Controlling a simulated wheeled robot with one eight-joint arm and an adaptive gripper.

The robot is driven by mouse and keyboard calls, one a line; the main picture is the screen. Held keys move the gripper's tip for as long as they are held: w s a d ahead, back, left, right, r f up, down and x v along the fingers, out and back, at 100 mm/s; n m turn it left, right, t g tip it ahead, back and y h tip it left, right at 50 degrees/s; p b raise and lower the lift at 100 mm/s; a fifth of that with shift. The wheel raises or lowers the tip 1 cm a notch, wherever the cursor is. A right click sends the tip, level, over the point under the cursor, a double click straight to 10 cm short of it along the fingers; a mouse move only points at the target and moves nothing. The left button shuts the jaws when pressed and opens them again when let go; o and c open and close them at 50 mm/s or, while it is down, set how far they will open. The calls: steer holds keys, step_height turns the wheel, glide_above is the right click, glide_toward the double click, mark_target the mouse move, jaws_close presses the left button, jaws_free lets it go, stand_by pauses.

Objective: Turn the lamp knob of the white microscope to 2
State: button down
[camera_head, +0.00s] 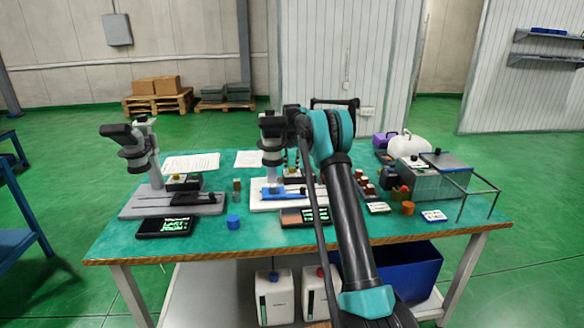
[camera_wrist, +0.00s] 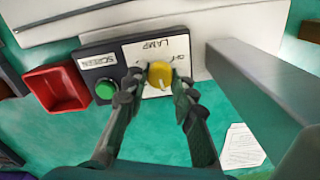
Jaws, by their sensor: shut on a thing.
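The yellow lamp knob (camera_wrist: 160,74) sits on a white plate marked LAMP (camera_wrist: 178,46), upside down in the wrist view. Its pale pointer line faces the lower side of that picture; the scale figures are too small to read. My gripper (camera_wrist: 157,88) has its two dark fingers on either side of the knob, shut on it. A green button (camera_wrist: 106,90) beside a SCREEN label (camera_wrist: 98,61) is left of the knob. In the head view, the white microscope (camera_head: 272,148) stands mid-table on a white base (camera_head: 262,206), partly hidden by my arm.
In the wrist view, a red tray (camera_wrist: 57,88) lies left and a grey column (camera_wrist: 262,95) rises close on the right. In the head view, a grey microscope (camera_head: 137,148) stands left; a glass tank (camera_head: 440,180) and white canister (camera_head: 406,145) stand right.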

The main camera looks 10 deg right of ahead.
steer(key=c, duration=1.3)
jaws_free()
steer(key=shift+o, duration=0.2)
